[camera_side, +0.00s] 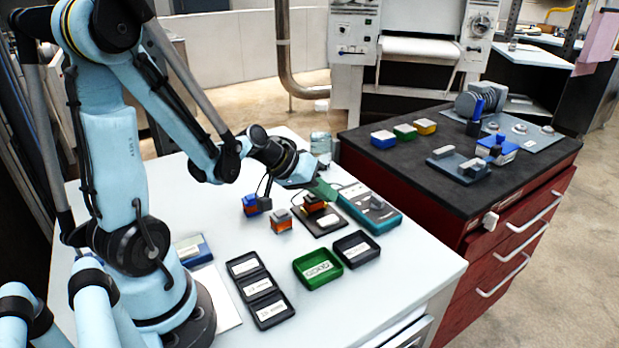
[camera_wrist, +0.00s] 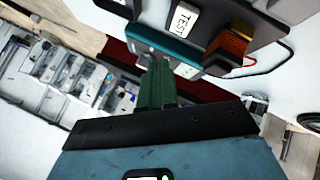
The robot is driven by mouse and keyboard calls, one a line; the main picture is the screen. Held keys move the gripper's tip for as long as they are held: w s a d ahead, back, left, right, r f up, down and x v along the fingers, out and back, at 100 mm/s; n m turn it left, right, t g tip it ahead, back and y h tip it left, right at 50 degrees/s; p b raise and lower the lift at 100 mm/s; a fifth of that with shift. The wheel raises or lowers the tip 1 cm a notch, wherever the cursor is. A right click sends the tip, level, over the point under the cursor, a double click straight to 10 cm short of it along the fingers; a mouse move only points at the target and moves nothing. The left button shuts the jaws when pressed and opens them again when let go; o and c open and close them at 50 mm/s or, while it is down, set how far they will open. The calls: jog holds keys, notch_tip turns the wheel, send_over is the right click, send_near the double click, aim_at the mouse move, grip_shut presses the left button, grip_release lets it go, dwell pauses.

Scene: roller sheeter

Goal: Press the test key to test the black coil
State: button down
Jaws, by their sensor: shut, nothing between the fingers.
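The test key (camera_wrist: 185,19) is a white key lettered TEST in the wrist view. In the side view a small white key (camera_side: 328,222) shows on the dark pad beside a coil. That coil (camera_side: 314,204) has a dark top and orange-red winding and sits on the pad; its copper winding (camera_wrist: 232,44) shows in the wrist view. My gripper (camera_side: 322,189) has green fingers, shut and empty, just above and behind the coil, beside the teal tester (camera_side: 384,217). The fingers (camera_wrist: 157,82) point toward the teal edge in the wrist view. Contact with the key is not visible.
A blue coil (camera_side: 250,205) and a grey-topped coil (camera_side: 281,222) stand left of the pad. A green tray (camera_side: 332,278), a black tray (camera_side: 372,257) and a three-part black tray (camera_side: 274,306) lie in front. The table's right front corner is clear.

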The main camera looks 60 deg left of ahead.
jog(key=shift+r, duration=0.9)
jog(key=shift+d, duration=0.1)
jog(key=shift+s+d+r, duration=0.1)
jog(key=shift+d+r, duration=0.05)
jog(key=shift+d, duration=0.15)
jog(key=s+d+r+m+g+y, duration=0.1)
jog(key=s+d+r+m+y, duration=0.1)
jog(key=s+d+r+m, duration=0.3)
jog(key=shift+s+d+g+y, duration=0.3)
jog(key=shift+s+d+y, duration=0.1)
jog(key=shift+s+d, duration=0.7)
jog(key=shift+w+d, duration=0.1)
jog(key=shift+w, duration=0.05)
